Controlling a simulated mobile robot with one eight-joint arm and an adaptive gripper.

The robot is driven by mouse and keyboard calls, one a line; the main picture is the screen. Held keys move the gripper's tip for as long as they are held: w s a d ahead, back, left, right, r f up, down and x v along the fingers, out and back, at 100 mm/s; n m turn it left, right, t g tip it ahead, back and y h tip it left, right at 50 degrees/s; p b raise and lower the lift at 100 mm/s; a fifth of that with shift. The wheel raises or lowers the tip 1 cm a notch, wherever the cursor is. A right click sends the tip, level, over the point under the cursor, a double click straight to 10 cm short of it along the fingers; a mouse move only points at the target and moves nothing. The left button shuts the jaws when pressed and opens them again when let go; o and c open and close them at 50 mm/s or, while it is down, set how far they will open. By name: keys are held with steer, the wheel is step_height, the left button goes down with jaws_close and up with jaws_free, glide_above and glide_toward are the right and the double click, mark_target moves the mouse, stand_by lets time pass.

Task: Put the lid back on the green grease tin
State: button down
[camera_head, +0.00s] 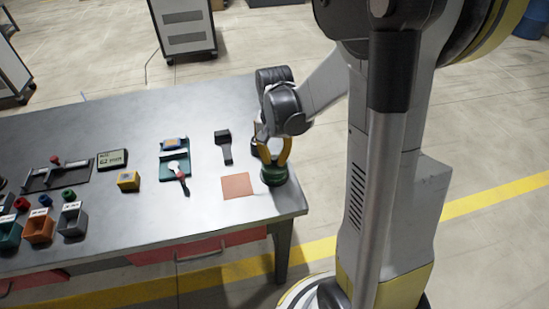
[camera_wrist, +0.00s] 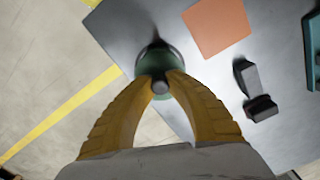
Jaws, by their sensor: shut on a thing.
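The green grease tin (camera_head: 273,177) stands near the right end of the table, by the orange-pink square. My gripper (camera_head: 273,162) is directly above it, pointing down, its yellow fingers closed together. In the wrist view, my gripper (camera_wrist: 160,80) is shut on a small grey knob (camera_wrist: 160,88), which looks like the knob of the lid. Round green and dark surfaces of the tin (camera_wrist: 150,62) show just beyond the fingertips. The fingers hide much of the lid, and I cannot tell whether it rests on the tin or is held just above it.
The orange-pink square (camera_head: 237,186) lies left of the tin. A dark tool (camera_head: 224,146) lies behind it. The table's right edge is close to the tin.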

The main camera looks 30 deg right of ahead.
stand_by(0.4)
steer(key=c, duration=0.8)
jaws_free()
steer(key=shift+r, duration=0.1)
steer(key=shift+r+p, duration=2.55)
steer(key=shift+r, duration=0.85)
steer(key=shift+c, duration=0.4)
jaws_close()
